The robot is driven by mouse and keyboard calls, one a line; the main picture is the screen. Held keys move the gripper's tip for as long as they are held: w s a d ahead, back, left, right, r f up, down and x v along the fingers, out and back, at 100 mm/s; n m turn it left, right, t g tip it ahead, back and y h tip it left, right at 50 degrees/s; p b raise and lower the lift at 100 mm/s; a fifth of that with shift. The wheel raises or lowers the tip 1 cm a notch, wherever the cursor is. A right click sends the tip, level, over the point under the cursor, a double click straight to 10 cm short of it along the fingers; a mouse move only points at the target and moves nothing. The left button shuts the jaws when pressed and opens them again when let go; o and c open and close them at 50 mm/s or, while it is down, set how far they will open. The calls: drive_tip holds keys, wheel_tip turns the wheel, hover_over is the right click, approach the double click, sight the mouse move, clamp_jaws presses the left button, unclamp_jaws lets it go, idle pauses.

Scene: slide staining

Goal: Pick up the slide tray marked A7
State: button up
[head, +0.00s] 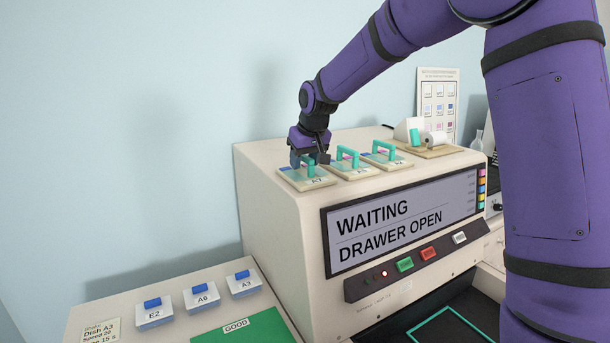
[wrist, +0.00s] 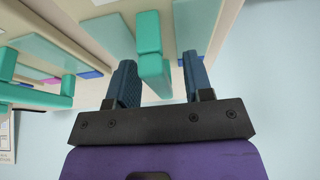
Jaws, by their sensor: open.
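The slide tray whose label seems to read A7 (head: 318,182) is the leftmost of three cream trays on top of the staining machine. It has an upright teal handle, which shows in the wrist view (wrist: 152,67). My gripper (head: 310,160) is right over this tray. In the wrist view my gripper (wrist: 160,82) is open, with one blue finger on each side of the handle. A gap shows between the handle and the fingers, so it is not clamped. The arm partly hides the tray and handle in the head view.
Two similar trays (head: 351,171) (head: 386,161) with teal handles stand close to the right. The machine screen (head: 400,220) reads WAITING, DRAWER OPEN. Blue-handled dishes E2 (head: 154,315), A6 and A3 sit on the lower surface at left, beside a green GOOD area (head: 245,330).

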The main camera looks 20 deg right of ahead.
drive_tip(key=shift+w+f, duration=0.2)
drive_tip(key=shift+f, duration=0.25)
clamp_jaws()
drive_tip(key=shift+r, duration=0.2)
